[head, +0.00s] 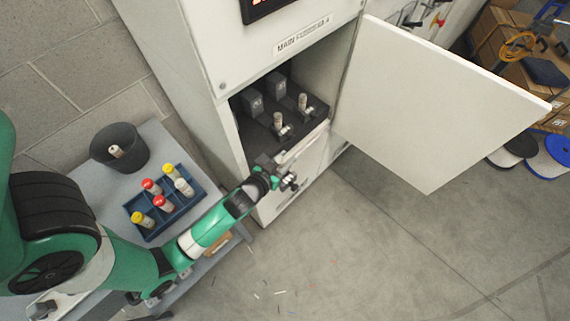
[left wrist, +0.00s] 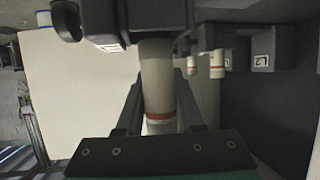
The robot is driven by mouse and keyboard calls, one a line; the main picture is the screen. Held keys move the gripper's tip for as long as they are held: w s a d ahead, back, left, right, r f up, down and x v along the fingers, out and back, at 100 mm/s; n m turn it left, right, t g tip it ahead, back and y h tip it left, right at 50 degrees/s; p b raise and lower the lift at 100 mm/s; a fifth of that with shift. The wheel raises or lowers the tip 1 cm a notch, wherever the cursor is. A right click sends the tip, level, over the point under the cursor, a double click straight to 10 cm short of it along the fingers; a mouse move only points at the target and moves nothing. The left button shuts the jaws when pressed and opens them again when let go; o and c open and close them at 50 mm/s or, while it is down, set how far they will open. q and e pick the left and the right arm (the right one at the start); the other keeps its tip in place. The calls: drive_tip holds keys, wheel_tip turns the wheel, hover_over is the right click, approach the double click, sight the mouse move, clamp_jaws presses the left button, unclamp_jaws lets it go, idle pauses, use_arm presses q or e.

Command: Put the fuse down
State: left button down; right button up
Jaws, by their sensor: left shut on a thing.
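My left gripper (head: 288,181) is in front of the open cabinet, near the lower front edge of its compartment. In the left wrist view its fingers (left wrist: 158,108) are shut on a pale fuse (left wrist: 158,80) with a red band. The fuse's far end meets a dark block (left wrist: 140,18); I cannot tell whether it is seated there. In the head view the held fuse is hard to make out. A blue tray (head: 149,233) holds several fuses with red, yellow and pale caps. A dark bin (head: 105,138) beside it has a pale piece inside. My right gripper is not in view.
The cabinet compartment holds dark blocks with tags and two upright fuses, a nearer one (head: 278,121) and a farther one (head: 303,102). The open door (head: 430,110) sticks out to the right. The grey bench (head: 85,180) stands left; the floor in front is mostly clear.

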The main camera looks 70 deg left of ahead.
use_arm(q)
wheel_tip(320, 180, down, 3)
drive_tip(key=shift+r+b, duration=0.1)
drive_tip(key=shift+b, duration=0.3)
